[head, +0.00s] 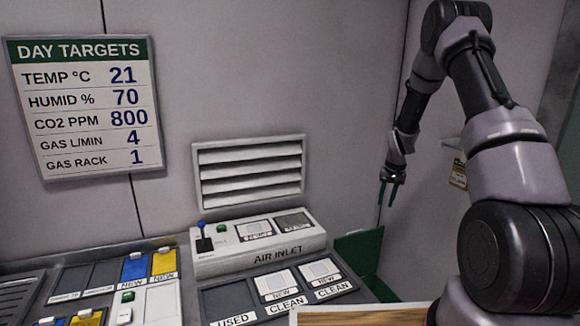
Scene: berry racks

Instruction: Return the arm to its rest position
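My arm rises from the lower right, bends at the top right and hangs down again to my gripper (388,193). The gripper points down in front of the grey wall, right of the vent. Its two dark green fingers are apart, with a gap between them and nothing held. It is clear of the panel below and touches nothing that I can see.
An air inlet unit (207,263) with a blue-topped lever stands below a wall vent (249,172). Trays marked used and clean (231,299) lie in front. A day targets board (86,107) hangs at left. A green bin (358,252) and wooden edge (360,312) are near the arm.

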